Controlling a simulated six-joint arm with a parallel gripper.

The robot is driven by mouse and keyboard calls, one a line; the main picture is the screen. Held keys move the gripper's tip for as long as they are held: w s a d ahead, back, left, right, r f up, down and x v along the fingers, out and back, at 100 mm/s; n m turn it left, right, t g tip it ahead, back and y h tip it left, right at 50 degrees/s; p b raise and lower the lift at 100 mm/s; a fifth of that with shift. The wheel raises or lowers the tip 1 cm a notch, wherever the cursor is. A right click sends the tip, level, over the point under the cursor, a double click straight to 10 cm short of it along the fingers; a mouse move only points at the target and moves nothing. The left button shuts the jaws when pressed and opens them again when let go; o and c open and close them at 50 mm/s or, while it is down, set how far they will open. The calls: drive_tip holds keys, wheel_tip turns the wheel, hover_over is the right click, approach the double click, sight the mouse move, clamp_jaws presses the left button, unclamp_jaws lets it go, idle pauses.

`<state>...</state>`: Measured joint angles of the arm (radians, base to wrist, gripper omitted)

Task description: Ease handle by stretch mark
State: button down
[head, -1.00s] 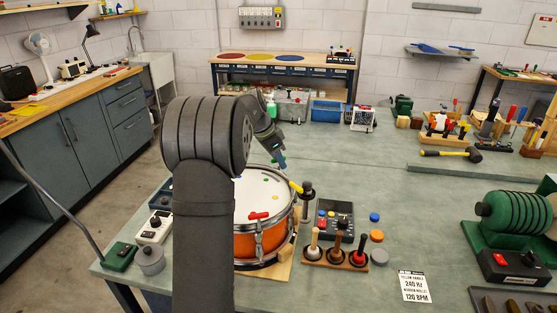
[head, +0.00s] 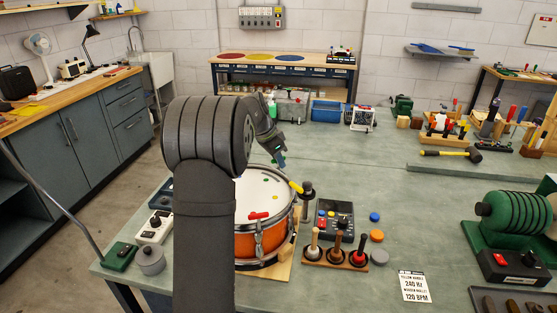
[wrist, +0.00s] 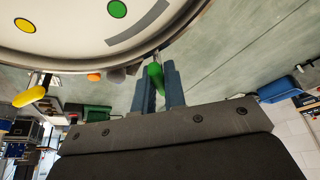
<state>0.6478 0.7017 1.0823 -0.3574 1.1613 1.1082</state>
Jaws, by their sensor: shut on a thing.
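The orange snare drum (head: 258,243) with a white head stands in front of me, partly hidden by my arm. My gripper (head: 280,161) is at its far rim. In the wrist view my gripper's blue fingers (wrist: 159,88) are shut on a green handle (wrist: 155,75) beside the rim. A yellow handle (head: 296,187) is at the drum's right rim; it also shows in the wrist view (wrist: 28,97). A red handle (head: 260,216) is at the near rim. Coloured dots and a grey bar (wrist: 138,25) mark the drumhead.
A card (head: 414,286) names the yellow handle, 240 Hz, and wooden mallet, 120 BPM. A mallet rack (head: 335,257), a control box (head: 335,219) and a dark post (head: 307,200) stand right of the drum. The bench beyond the drum is mostly clear.

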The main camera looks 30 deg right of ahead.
drive_tip(key=n+t, duration=0.1)
drive_tip(key=n, duration=0.2)
drive_tip(key=shift+n+t, duration=0.3)
drive_tip(key=n+t, duration=0.1)
drive_tip(key=n, duration=0.3)
drive_tip(key=shift+y, duration=0.4)
drive_tip(key=shift+n+t, duration=0.3)
drive_tip(key=c, duration=1.5)
unclamp_jaws()
drive_tip(key=v, duration=1.7)
drive_tip(key=shift+d+r, duration=0.1)
drive_tip(key=shift+r, duration=0.15)
drive_tip(key=x, duration=1.7)
drive_tip(key=shift+f, duration=0.25)
